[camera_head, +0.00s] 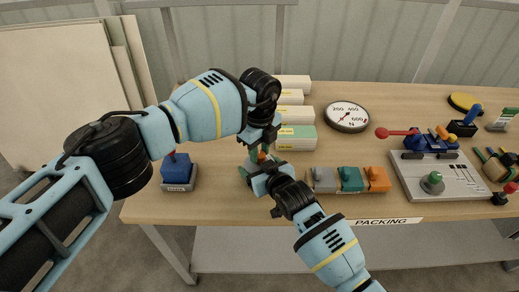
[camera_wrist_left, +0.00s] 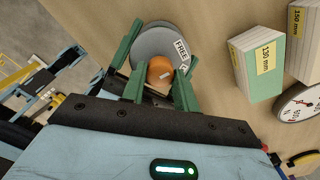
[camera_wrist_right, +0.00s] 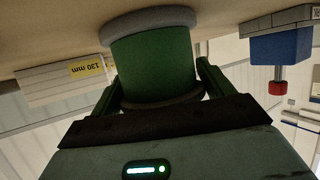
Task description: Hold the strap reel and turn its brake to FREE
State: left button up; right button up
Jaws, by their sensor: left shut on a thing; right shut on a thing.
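The strap reel shows in the right wrist view as a green drum (camera_wrist_right: 152,68) with a grey flange against the bench. My right gripper (camera_wrist_right: 160,85) is shut on the drum, with a finger on each side. In the left wrist view the reel's top is a grey disc (camera_wrist_left: 158,40) with a label reading FREE and an orange brake knob (camera_wrist_left: 160,69). My left gripper (camera_wrist_left: 158,80) is shut on the orange knob from above. A second label beside the knob is too small to read. In the head view my grippers largely hide the reel.
Boxes marked in mm, one reading 130 mm (camera_wrist_left: 257,68), stand behind the reel. A round gauge (camera_head: 347,116) lies right of them. A blue block (camera_head: 177,168) stands left. Grey, green and orange blocks (camera_head: 350,180) and a lever panel (camera_head: 445,185) are right. PACKING marks the front edge.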

aim_at(260, 153)
pick_arm(q)
jog(key=o, duration=1)
notch_tip(260, 153, up, 12)
jog(key=shift+r, duration=0.1)
pick_arm(e)
jog(key=o, duration=1.5)
jog(key=shift+o, duration=0.2)
jog(key=shift+s+d, duration=0.1)
jog(key=shift+s, duration=0.05)
jog(key=v, duration=1.1)
jog(key=shift+s+r, duration=0.3)
